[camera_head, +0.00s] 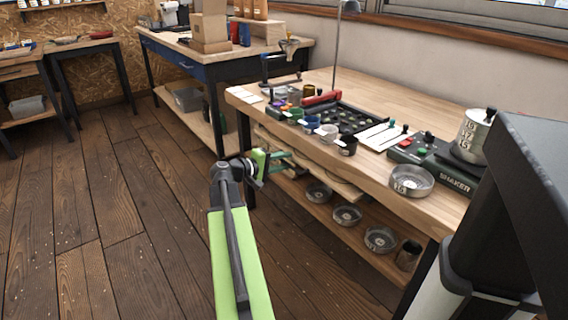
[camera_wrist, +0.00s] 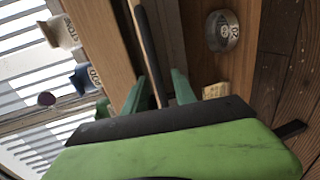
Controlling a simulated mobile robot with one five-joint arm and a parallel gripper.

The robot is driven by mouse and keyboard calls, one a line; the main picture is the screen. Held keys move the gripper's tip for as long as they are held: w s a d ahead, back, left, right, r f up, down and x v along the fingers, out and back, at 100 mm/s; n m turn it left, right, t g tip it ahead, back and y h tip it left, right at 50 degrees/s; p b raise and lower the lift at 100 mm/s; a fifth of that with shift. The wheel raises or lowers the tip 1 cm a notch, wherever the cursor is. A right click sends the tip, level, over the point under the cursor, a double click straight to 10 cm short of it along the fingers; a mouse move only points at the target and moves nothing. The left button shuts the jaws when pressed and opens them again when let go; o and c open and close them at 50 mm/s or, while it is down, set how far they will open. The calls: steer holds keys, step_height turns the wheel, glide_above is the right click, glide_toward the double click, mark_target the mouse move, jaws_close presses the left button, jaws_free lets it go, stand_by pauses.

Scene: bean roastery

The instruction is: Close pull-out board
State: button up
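The pull-out board (camera_head: 325,176) is a pale wooden panel just under the top of the right workbench, and its front edge shows below the tabletop. My green gripper (camera_head: 284,162) is at the board's left part, by the bench front. In the wrist view my gripper's two green fingers (camera_wrist: 160,92) stand apart. A dark bar (camera_wrist: 148,50) runs between them along the wooden front; it looks like a handle, but I cannot tell whether either finger touches it. My gripper hides part of the board in the head view.
The workbench top (camera_head: 400,190) holds cups, a dark tray (camera_head: 345,120), a shaker (camera_head: 425,155) and a metal pan (camera_head: 411,181). Several round tins (camera_head: 347,215) stand on the lower shelf. A blue-drawer bench (camera_head: 190,62) stands behind. The wooden floor (camera_head: 120,230) at left is clear.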

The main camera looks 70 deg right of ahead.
jaws_close()
steer(key=shift+s, duration=0.1)
stand_by(1.3)
